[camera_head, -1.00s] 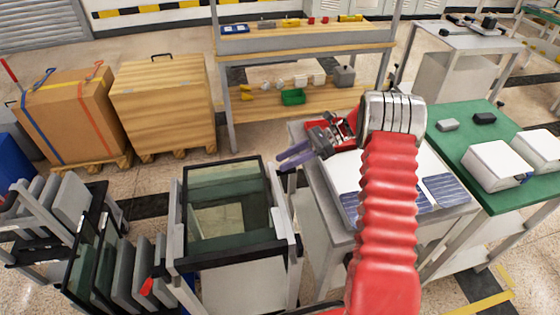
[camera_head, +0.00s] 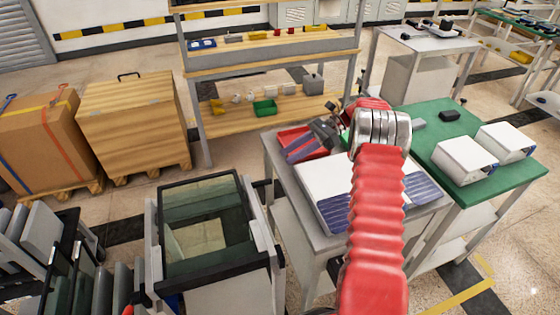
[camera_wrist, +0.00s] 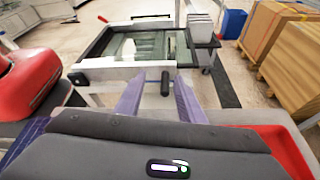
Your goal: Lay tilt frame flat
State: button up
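The tilt frame (camera_head: 178,279) is a black-edged frame with dark, see-through glass, on a pale stand at lower left in the head view. In the wrist view the frame (camera_wrist: 84,66) lies beyond my fingers, its pale near rail facing me. A short black handle (camera_wrist: 165,82) stands at that rail and appears between my fingertips, apart from them. I cannot tell the frame's exact slope. My gripper (camera_head: 293,151) is over the left part of the grey table, right of the frame. Its purple fingers (camera_wrist: 158,92) are spread and empty.
The grey table (camera_head: 285,195) carries a white panel (camera_head: 325,178), blue cell sheets and a red tray (camera_head: 290,138). A green table (camera_head: 510,180) with white boxes stands right. Wooden crates (camera_head: 140,125) and a rack of panels (camera_head: 45,240) stand left.

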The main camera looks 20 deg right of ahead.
jog(key=shift+v, duration=1.2)
jog(key=s+a+r+n+h, duration=0.75)
jog(key=s+a+r, duration=0.25)
jog(key=a+r, duration=0.4)
jog(key=s+a+r+n+t+h, duration=0.1)
jog(key=s+a+n+t+h, duration=0.1)
jog(key=s+n, duration=0.4)
jog(key=s+a+r+n+t+h, duration=0.1)
jog(key=s+n+t+h, duration=0.3)
jog(key=s, duration=1.2)
jog(key=shift+s+a+n, duration=0.35)
jog(key=shift+n, duration=0.9)
jog(key=shift+c, duration=0.6)
jog(key=shift+d, duration=0.1)
